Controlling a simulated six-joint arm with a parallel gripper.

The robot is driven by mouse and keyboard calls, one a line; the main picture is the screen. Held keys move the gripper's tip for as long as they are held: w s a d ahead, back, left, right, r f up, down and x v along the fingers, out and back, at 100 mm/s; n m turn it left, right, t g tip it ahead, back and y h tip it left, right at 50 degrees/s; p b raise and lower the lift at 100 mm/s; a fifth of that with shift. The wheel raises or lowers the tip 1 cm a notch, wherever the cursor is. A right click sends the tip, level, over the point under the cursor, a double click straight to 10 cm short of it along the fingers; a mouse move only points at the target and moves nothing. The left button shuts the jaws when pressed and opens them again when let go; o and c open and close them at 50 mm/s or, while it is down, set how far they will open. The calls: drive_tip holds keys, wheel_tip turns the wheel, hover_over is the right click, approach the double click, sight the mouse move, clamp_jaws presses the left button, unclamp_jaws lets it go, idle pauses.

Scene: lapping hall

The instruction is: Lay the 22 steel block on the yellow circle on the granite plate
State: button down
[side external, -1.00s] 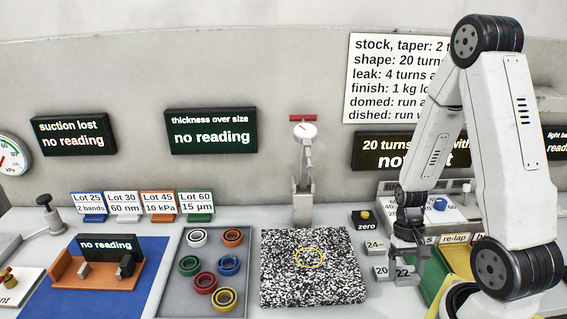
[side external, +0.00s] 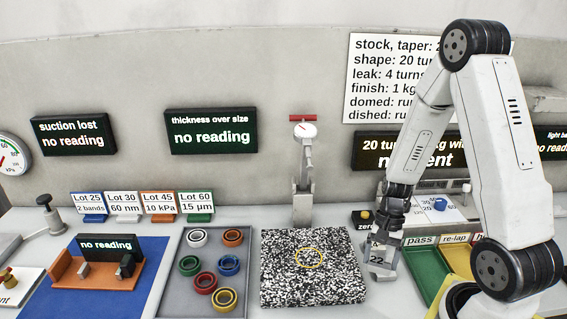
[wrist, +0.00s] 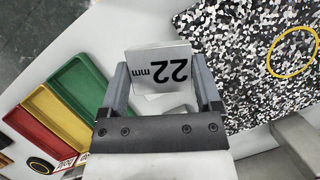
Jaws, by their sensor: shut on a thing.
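The 22 steel block (side external: 379,262) is held between the jaws of my gripper (side external: 384,247), just right of the granite plate in the side view. In the wrist view the block (wrist: 160,60) shows its "22 mm" face between both fingers of my gripper (wrist: 162,88). The speckled granite plate (side external: 285,290) lies flat and bare; it also fills the upper right of the wrist view (wrist: 245,85). The yellow circle (side external: 310,258) is left of the block. It shows at the right in the wrist view (wrist: 271,66). The block's height above the table is hard to tell.
A gauge stand (side external: 303,185) rises behind the plate. A grey tray (side external: 172,290) of coloured rings lies left of it. Green (side external: 420,262) and yellow (side external: 455,262) trays are to the right. A zero button (side external: 365,215) sits behind.

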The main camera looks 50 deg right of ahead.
drive_tip(key=w+a+r+m+t, duration=0.1)
drive_tip(key=w+a+m+t, duration=0.1)
drive_tip(key=w+m, duration=0.4)
drive_tip(key=w+a+r+m+t+h, duration=0.1)
drive_tip(key=w+a+r+m+t, duration=0.1)
drive_tip(key=w+m, duration=0.5)
drive_tip(key=shift+w+a+r+t, duration=0.15)
drive_tip(key=shift+w+a+t, duration=0.3)
drive_tip(key=shift+w, duration=1.65)
hover_over(306, 257)
drive_tip(key=shift+s+d+f, duration=0.15)
drive_tip(key=shift+f, duration=0.6)
drive_tip(key=shift+s+d+f, duration=0.1)
drive_tip(key=shift+f, duration=0.65)
drive_tip(key=shift+s+d+f, duration=0.15)
drive_tip(key=shift+f, duration=0.6)
drive_tip(key=shift+f, duration=0.1)
drive_tip(key=shift+f, duration=1.7)
drive_tip(key=shift+f, duration=0.1)
unclamp_jaws()
